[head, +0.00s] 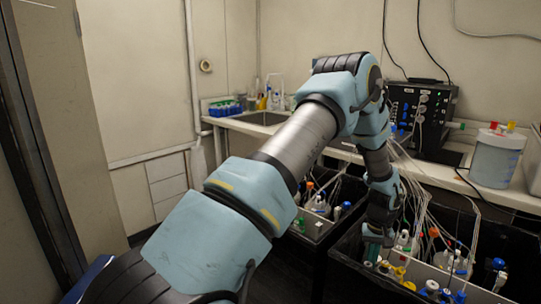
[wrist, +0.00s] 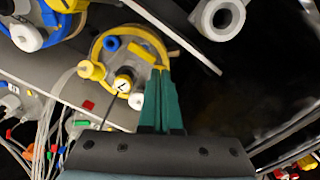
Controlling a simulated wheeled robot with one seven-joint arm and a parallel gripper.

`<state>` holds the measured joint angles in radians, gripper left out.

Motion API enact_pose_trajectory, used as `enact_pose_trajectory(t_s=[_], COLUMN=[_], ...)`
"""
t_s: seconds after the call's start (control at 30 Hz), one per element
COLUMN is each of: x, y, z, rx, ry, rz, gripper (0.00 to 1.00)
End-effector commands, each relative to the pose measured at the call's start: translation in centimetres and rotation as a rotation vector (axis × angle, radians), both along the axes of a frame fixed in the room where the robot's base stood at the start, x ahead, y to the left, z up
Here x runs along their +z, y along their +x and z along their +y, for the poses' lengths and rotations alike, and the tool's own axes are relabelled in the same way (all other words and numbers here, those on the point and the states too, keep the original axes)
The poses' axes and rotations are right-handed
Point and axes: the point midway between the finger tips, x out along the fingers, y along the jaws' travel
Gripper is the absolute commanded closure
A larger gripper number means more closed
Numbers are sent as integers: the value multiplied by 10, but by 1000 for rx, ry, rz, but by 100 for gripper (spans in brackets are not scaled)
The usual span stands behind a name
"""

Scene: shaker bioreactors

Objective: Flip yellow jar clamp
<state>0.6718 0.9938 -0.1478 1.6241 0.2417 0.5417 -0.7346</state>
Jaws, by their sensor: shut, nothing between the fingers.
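The yellow jar clamp (wrist: 152,44) is a yellow ring around the top of a jar in the wrist view. In the head view my gripper (head: 373,250) points down into the right black bin, beside yellow parts (head: 399,272).
A jar with a blue ring (wrist: 62,28) is close by at upper left in the wrist view. Tubes (wrist: 45,130) run at lower left. A control box (head: 422,115) and a lidded container (head: 495,158) stand on the bench. Another black bin with jars (head: 318,205) is to the left.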

Motion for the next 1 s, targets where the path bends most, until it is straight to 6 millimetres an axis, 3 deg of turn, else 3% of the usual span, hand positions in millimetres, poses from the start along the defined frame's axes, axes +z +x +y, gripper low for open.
enact_pose_trajectory(t_s=[1.0], x=[-11], y=[0], z=[0], rx=[0], ry=[0], rz=[0], gripper=[100])
